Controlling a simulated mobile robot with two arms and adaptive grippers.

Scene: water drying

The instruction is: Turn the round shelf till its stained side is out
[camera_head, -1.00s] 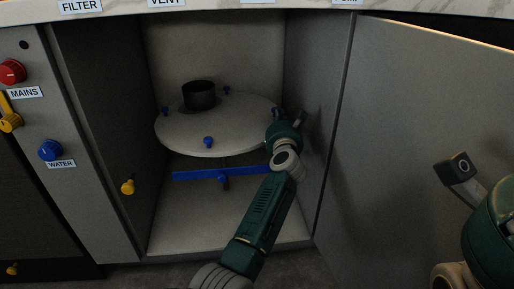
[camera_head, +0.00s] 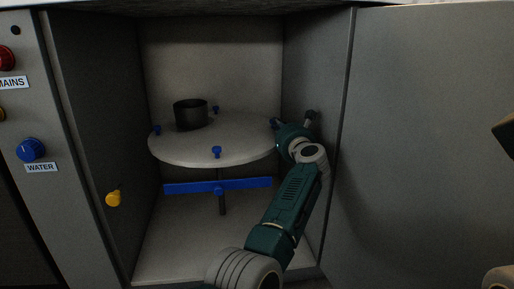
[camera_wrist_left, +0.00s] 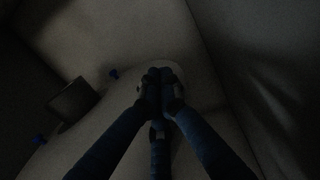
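The round shelf (camera_head: 235,142) is a pale disc inside the open cabinet. Several blue pegs stand near its rim: one at the left (camera_head: 157,130), one at the front (camera_head: 216,152), one at the back (camera_head: 215,109). A dark pot (camera_head: 190,115) stands on its back left part. No stain shows on the visible surface. My left gripper (camera_head: 276,124) is at the shelf's right rim. In the left wrist view its fingers (camera_wrist_left: 160,88) come close together around a blue piece, which looks like a peg; the dimness hides details.
A blue crossbar (camera_head: 218,186) on a post sits under the shelf. The cabinet's right wall is close beside my left gripper. The open door (camera_head: 420,140) fills the right. A yellow knob (camera_head: 114,198) and a blue WATER knob (camera_head: 31,150) are at the left.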

